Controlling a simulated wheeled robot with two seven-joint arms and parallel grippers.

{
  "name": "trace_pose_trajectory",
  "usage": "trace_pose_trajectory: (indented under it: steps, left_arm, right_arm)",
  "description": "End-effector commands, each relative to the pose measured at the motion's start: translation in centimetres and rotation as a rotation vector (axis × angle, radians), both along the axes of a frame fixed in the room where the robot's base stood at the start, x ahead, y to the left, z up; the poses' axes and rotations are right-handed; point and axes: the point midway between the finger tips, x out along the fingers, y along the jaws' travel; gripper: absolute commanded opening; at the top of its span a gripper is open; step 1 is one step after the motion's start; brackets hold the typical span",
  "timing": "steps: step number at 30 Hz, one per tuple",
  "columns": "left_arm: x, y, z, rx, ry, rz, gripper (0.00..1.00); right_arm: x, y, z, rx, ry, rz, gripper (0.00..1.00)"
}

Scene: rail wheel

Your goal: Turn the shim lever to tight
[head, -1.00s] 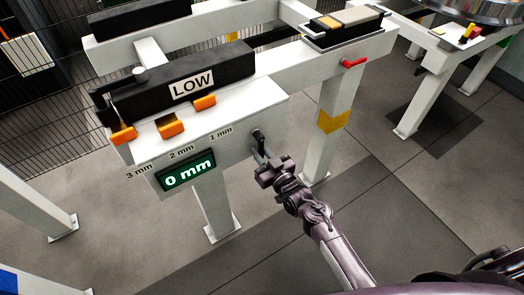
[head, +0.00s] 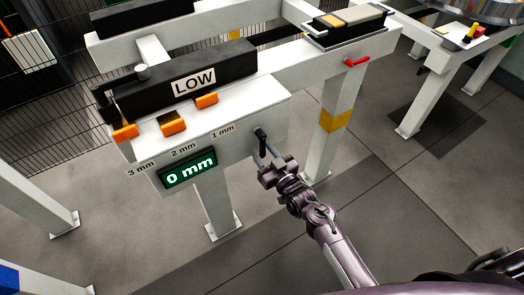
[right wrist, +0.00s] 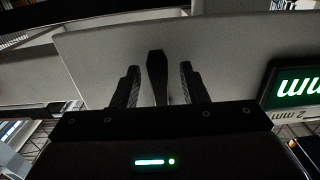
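The black shim lever (head: 261,137) stands out from the front of the white beam box, right of the "1 mm" mark, with its handle roughly upright. My right gripper (head: 266,153) is in front of and just below the lever in the head view. In the right wrist view the lever (right wrist: 156,75) shows between the two fingers (right wrist: 158,88), with a gap on both sides, so the gripper is open. I cannot tell how deep the lever sits between them. The green display (head: 188,171) reads 0 mm. My left gripper is not in view.
Orange tabs (head: 172,127) sit above the 1, 2 and 3 mm marks, below a black block (head: 180,82) labelled LOW. A red handle (head: 357,62) sticks out from the frame at the right. A white post (head: 212,205) stands below the box. The floor in front is clear.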

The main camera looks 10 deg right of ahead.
Motion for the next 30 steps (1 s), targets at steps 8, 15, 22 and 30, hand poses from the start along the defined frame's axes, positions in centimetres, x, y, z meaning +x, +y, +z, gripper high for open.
trace_pose_trajectory:
  steps: [8,15,22,30]
  left_arm:
    - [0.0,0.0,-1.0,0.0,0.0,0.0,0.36]
    - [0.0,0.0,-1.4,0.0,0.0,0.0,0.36]
    - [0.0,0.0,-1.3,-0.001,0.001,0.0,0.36]
    - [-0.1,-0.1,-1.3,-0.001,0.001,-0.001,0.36]
  right_arm:
    - [-4.5,-1.5,-0.3,-0.001,0.004,0.002,0.39]
    - [-6.5,-2.3,-0.1,0.0,0.002,0.001,0.39]
    - [-6.6,-2.3,-0.1,0.001,0.003,0.001,0.39]
    - [-6.6,-2.3,-0.1,0.0,0.002,0.001,0.39]
